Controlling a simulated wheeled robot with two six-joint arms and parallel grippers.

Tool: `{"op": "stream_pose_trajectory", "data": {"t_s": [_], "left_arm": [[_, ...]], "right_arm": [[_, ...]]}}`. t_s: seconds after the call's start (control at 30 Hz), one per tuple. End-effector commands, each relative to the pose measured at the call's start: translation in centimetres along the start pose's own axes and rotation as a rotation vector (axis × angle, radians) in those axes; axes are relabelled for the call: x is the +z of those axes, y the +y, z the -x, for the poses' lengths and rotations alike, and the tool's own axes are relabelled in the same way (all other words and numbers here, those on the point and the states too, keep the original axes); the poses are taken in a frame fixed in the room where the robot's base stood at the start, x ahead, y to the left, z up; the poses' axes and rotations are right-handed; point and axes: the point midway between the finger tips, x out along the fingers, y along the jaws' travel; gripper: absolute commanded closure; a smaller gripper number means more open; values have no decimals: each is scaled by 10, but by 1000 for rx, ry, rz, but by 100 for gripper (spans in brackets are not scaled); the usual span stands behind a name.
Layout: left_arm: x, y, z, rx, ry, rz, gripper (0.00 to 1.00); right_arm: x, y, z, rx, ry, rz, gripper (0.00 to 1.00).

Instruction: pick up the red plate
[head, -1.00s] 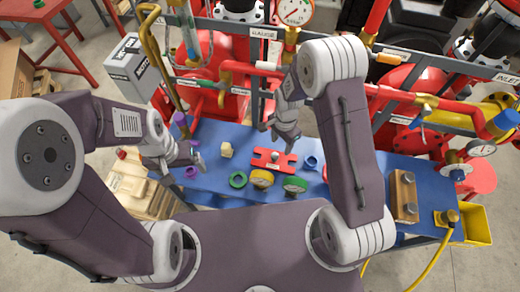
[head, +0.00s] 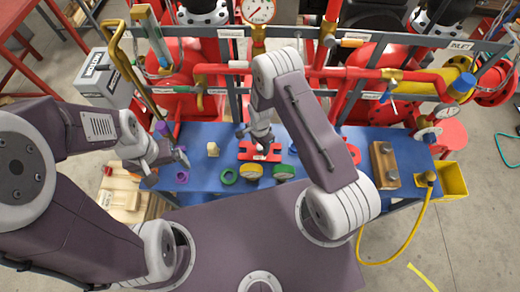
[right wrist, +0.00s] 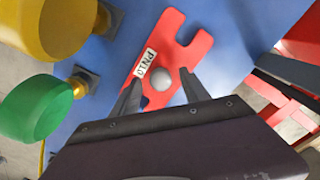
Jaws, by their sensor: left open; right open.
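The red plate (head: 246,152) lies flat on the blue bench top (head: 215,188). In the right wrist view the red plate (right wrist: 168,33) has notched ends, a PN10 label and a pale round knob (right wrist: 189,82) in the middle. My right gripper (head: 262,146) is above the plate; in the wrist view my right gripper (right wrist: 157,88) is open, its fingers on either side of a pale round knob, with contact unclear. My left gripper (head: 182,162) is open and empty at the left end of the bench.
A green ring (head: 229,175), a yellow-topped part (head: 252,171) and a green-topped part (head: 284,171) stand in front of the plate. A cream block (head: 212,149) and purple ring (head: 182,177) lie left. A wooden block (head: 384,164) is right. Red pipes (head: 290,72) run behind.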

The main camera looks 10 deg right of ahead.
Motion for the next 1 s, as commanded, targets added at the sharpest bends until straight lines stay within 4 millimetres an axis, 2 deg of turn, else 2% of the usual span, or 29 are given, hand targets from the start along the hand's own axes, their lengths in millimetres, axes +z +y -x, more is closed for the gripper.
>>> {"op": "stream_pose_trajectory", "data": {"t_s": [0.13,0.33,0.37,0.53,1.0], "left_arm": [[0,0,4,0,0,0,11],[0,0,3,0,0,0,11],[0,0,3,0,0,0,11],[0,0,3,0,0,0,11],[0,0,3,0,0,0,11]], "right_arm": [[0,0,-14,0,0,0,46],[0,0,-16,-1,0,0,46],[0,0,-15,-1,0,0,52],[0,0,-15,-2,0,0,99],[0,-1,-15,-2,1,0,100]]}}
